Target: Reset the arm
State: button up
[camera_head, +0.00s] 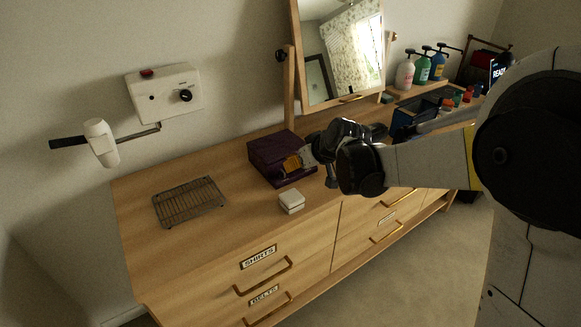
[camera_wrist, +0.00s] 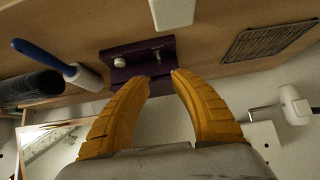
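My arm reaches in from the right in the camera_head view. My gripper (camera_head: 293,164) is over the dresser top, in front of or beside a dark purple box (camera_head: 268,148). In the camera_wrist view my gripper (camera_wrist: 161,77) shows two yellow fingers with a gap between their tips and nothing held. The purple box (camera_wrist: 122,54) lies beyond the fingertips there, with a small round knob and a metal peg on it. Whether the fingers touch it is unclear.
The wooden dresser (camera_head: 235,222) carries a wire rack (camera_head: 188,201), a small white box (camera_head: 291,201), a mirror (camera_head: 342,50) and pump bottles (camera_head: 405,73). A wall unit (camera_head: 165,92) holds a white dryer (camera_head: 101,143). A blue-handled roller (camera_wrist: 60,65) shows in the camera_wrist view.

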jog(key=shift+s+d+r, duration=0.15)
jog(key=shift+s+r, duration=0.05)
jog(key=shift+r, duration=0.05)
jog(key=s+d+r+m+h, duration=0.2)
jog(key=s+d+r, duration=0.35)
jog(key=s, duration=0.35)
jog(key=s+d+m+h, duration=0.1)
jog(key=s+d, duration=0.3)
jog(key=s, duration=0.3)
jog(key=s+d+f+m+h, duration=0.1)
jog(key=s+d+m, duration=0.1)
jog(key=s, duration=0.6)
jog(key=s+d+f+m+h, duration=0.1)
jog(key=s+d, duration=0.4)
jog(key=s, duration=0.3)
jog(key=shift+d+m+g, duration=0.3)
